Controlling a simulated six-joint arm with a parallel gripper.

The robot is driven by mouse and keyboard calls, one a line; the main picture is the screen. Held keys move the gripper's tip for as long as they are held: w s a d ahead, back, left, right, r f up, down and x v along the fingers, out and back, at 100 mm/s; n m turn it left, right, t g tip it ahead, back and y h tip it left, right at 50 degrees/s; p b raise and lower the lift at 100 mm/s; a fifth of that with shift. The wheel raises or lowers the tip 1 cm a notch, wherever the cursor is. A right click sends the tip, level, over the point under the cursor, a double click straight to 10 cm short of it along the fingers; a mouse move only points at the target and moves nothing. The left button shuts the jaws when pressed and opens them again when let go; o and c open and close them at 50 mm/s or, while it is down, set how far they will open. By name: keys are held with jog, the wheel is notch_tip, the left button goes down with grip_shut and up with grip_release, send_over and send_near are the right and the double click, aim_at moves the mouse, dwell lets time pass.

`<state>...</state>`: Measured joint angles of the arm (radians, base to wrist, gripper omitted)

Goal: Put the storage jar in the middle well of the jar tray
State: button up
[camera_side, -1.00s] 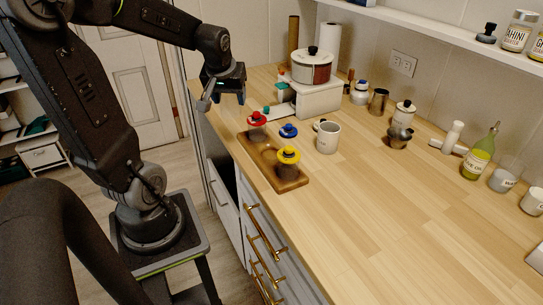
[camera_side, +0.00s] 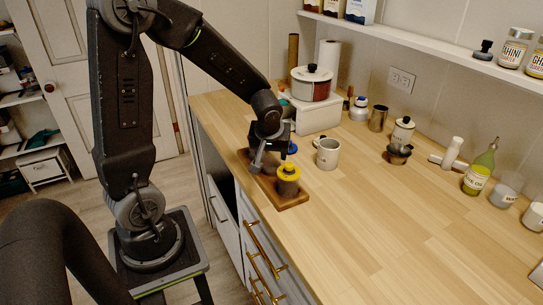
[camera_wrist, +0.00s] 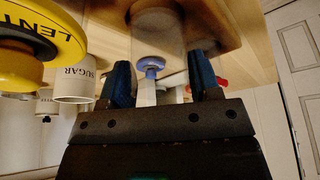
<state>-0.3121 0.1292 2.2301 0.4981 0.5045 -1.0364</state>
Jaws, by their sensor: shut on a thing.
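My gripper (camera_wrist: 161,85) points down over the brown jar tray, its two blue fingers closed around a clear, faint storage jar (camera_wrist: 172,32). In the wrist view the jar stretches toward the round middle well (camera_wrist: 155,14); I cannot tell whether it rests in it.
A white box (camera_side: 318,117) with a pot is behind.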

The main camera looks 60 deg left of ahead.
jog(key=shift+f, duration=0.8)
jog(key=shift+f, duration=0.15)
jog(key=o, duration=1)
